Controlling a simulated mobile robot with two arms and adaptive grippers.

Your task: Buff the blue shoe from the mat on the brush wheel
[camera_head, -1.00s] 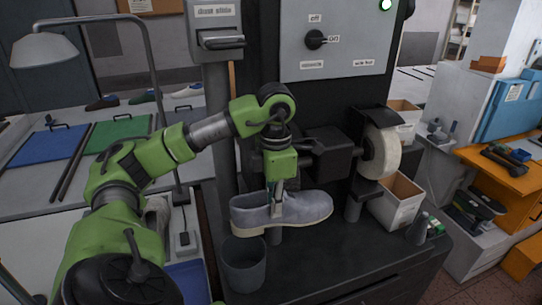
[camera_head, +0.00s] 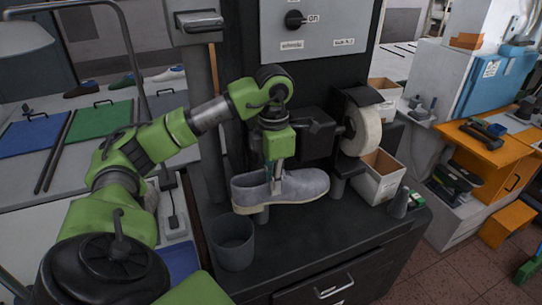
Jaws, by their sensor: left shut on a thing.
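The blue-grey shoe (camera_head: 304,185) hangs level in front of the dark machine, toe to the right. My left gripper (camera_head: 274,178) is shut on the shoe from above, at its opening. Grey posts show below the sole; whether the shoe touches them I cannot tell. The brush wheel (camera_head: 362,131), pale and round, is on the machine to the right of and above the shoe's toe, apart from it in the picture. A blue mat (camera_head: 32,135) and a green mat (camera_head: 100,119) lie on the bench at left, with no shoe on them. My right gripper is out of view.
A grey bin (camera_head: 233,245) stands on the bench in front, left of the shoe. The machine's knob (camera_head: 294,20) sits beside the "on" label. Other shoes (camera_head: 122,80) are at the back left.

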